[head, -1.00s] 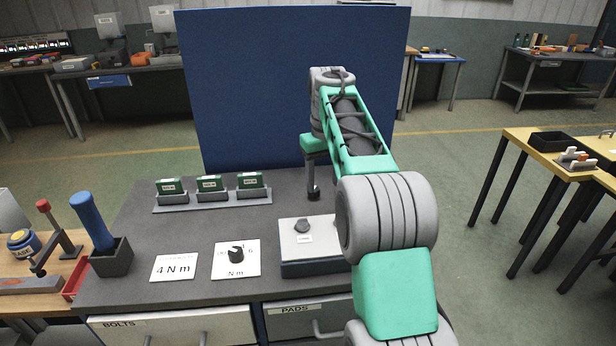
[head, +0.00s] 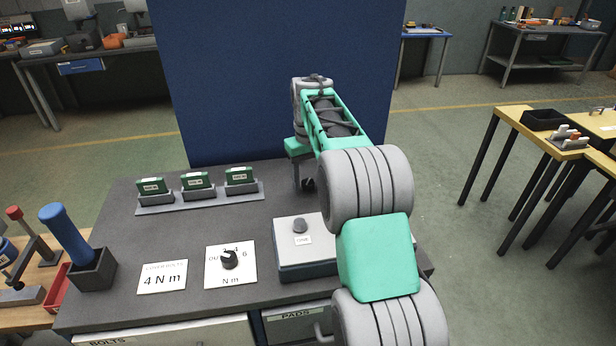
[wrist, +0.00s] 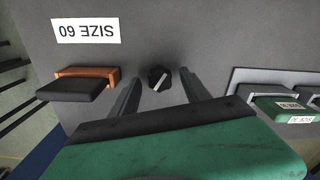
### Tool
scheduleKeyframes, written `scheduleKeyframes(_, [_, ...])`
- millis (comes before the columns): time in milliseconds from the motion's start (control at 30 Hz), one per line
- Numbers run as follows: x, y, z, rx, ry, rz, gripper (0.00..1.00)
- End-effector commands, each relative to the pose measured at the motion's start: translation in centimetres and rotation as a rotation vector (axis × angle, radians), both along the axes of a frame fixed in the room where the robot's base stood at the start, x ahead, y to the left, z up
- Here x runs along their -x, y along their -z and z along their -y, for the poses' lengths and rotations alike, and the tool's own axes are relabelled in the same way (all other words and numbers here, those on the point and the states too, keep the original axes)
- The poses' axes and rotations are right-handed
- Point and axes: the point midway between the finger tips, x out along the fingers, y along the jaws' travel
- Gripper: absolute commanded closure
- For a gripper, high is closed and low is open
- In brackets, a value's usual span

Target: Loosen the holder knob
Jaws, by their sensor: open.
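A black lobed knob (wrist: 158,79) with a pale stripe stands on the grey surface in the wrist view. My gripper (wrist: 160,85) is open, with one finger on each side of the knob. Gaps show on both sides, so I see no contact; how deep the fingertips reach is unclear. In the head view my gripper (head: 307,184) is low over the far right part of the bench, partly behind my arm. An orange holder (wrist: 100,73) with a dark block lies left of the knob in the wrist view, near a "SIZE 60" label (wrist: 86,30).
Green modules (head: 197,180) sit in grey holders left of my gripper. A grey box (head: 308,262) with a knob, a torque dial card (head: 245,275) and a "4 N m" card (head: 162,278) lie nearer. A blue panel (head: 250,90) stands behind.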

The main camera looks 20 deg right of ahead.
Motion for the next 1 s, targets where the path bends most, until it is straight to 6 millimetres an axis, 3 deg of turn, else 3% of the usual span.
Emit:
scheduleKeyframes(167, [0.0,0.01,0.01,0.0,0.0,0.0,0.45])
scheduleKeyframes(833, [0.0,-0.02,0.0,0.0,0.0,0.0,1.0])
scheduleKeyframes(1000, [0.0,-0.03,-0.01,0.0,-0.001,0.0,1.0])
